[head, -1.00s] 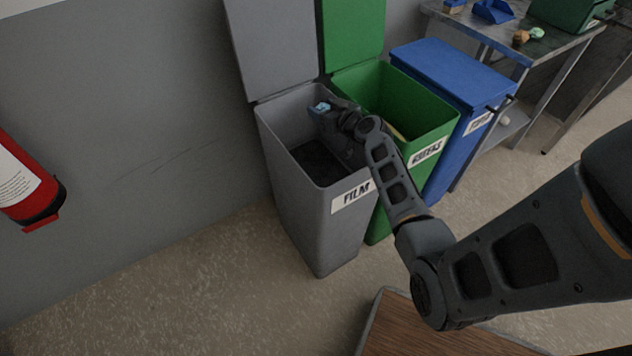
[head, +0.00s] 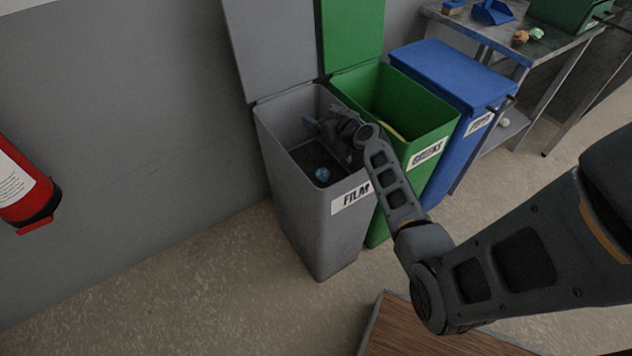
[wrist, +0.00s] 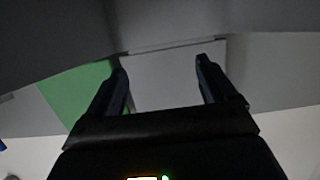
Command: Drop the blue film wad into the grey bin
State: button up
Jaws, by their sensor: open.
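The grey bin (head: 333,232), labelled FILM, stands open against the wall in the head view, its lid raised. The blue film wad (head: 322,175) shows inside the bin, low over its dark interior and apart from my gripper. I cannot tell whether it rests on the bottom. My gripper (head: 308,122) is inside the mouth of the grey bin, near its back. In the wrist view my gripper (wrist: 165,85) has its two fingers spread wide, with nothing between them.
An open green bin (head: 437,130) stands right beside the grey one, under my arm. A blue bin (head: 450,75) with its lid shut is further right. A metal table (head: 560,50) is at the back right, and a fire extinguisher (head: 22,185) hangs at left.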

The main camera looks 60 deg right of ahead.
jog(key=s+d+r, duration=0.5)
jog(key=s+r, duration=0.5)
jog(key=r, duration=0.1)
jog(key=shift+s+d+b, duration=0.2)
jog(key=shift+b, duration=0.25)
